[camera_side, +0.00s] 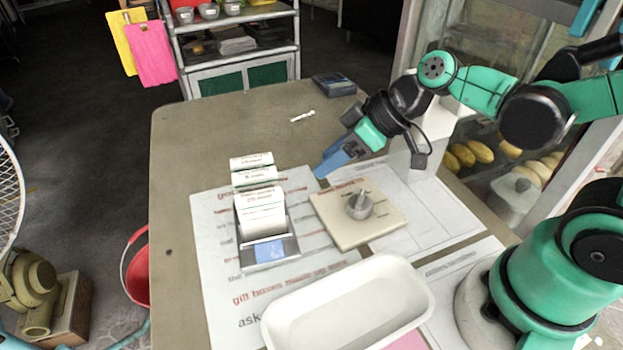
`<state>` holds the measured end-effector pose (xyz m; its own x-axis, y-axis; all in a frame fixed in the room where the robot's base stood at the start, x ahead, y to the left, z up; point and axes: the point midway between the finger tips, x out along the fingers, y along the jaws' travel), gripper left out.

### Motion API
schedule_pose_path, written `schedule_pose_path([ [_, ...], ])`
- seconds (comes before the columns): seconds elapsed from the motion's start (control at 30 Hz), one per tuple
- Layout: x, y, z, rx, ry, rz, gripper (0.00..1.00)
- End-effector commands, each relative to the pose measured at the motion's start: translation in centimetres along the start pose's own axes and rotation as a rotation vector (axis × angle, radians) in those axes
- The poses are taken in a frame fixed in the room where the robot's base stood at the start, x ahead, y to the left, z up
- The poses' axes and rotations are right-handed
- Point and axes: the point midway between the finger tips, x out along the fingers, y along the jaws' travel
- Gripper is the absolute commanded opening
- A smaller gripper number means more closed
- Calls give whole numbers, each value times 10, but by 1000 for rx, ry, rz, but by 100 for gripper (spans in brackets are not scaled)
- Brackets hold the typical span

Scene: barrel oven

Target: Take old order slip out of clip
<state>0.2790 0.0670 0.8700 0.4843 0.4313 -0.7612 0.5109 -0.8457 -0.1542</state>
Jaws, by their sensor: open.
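Several white printed slips (261,212) stand one behind another in a grey holder with a blue front patch (270,252), which looks like the clip, left of the middle of the table. I cannot tell which slip is the old order slip. The slips' lower ends are hidden in the holder or behind the slips in front. My gripper (322,172) has blue fingers and is open and empty. It is up and to the right of the slips, apart from them, pointing down and left.
A beige board with a grey knob (360,205) lies right of the holder. A white tray (350,302) is at the front. Printed sheets (215,290) cover the table under these. A small white piece (302,116) and a dark box (334,84) lie at the back. The table's back left is clear.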

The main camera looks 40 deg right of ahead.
Motion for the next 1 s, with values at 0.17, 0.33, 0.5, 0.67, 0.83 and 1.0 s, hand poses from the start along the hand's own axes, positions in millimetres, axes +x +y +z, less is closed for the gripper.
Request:
schedule_pose_path([
  [0.17, 22, -28, -16, -258, 184, -254, 42],
  [0.33, 26, -44, -23, -414, 345, -364, 42],
  [0.5, 26, -50, -26, -476, 419, -396, 42],
  [0.67, 37, -57, -30, -485, 426, -402, 42],
  [0.83, 56, -68, -37, -486, 424, -402, 42],
  [1.0, 69, -75, -41, -483, 425, -399, 42],
])
